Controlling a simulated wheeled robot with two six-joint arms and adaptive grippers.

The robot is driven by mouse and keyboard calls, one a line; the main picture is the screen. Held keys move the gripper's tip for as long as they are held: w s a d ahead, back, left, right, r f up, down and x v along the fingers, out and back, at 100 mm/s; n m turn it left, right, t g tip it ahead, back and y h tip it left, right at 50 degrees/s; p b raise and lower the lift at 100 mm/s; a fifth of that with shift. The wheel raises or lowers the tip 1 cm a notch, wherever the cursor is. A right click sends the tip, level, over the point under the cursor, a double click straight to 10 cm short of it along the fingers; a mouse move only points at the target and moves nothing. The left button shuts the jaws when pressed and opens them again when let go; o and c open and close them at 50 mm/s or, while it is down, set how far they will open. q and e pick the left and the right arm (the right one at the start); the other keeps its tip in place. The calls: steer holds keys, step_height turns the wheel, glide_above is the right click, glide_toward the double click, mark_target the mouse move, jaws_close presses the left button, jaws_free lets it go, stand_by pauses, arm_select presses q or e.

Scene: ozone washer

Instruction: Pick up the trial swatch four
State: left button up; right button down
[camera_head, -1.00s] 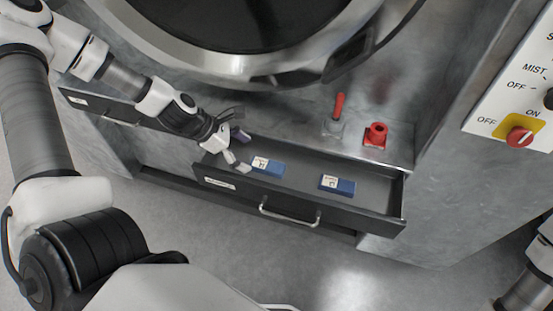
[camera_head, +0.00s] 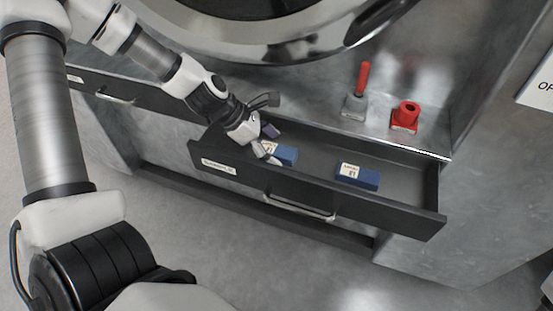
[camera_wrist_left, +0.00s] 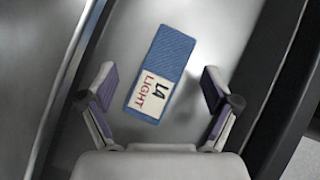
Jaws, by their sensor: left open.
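A blue swatch with a white label (camera_head: 285,155) lies in the left part of the open drawer (camera_head: 400,213), partly hidden by my left gripper (camera_head: 267,142). In the left wrist view this swatch (camera_wrist_left: 161,73) is tilted, and its label seems to read "L4 LIGHT". My right gripper is out of view.
A red-handled tool (camera_head: 361,85) and a red holder-like piece (camera_head: 405,116) stand on the metal ledge above the drawer. The drawer walls and front surround the swatches. A closed drawer (camera_head: 115,98) is at the left. The drawer floor between the swatches is clear.

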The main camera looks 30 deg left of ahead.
arm_select(q)
steer(key=c, duration=1.5)
steer(key=shift+r, duration=0.1)
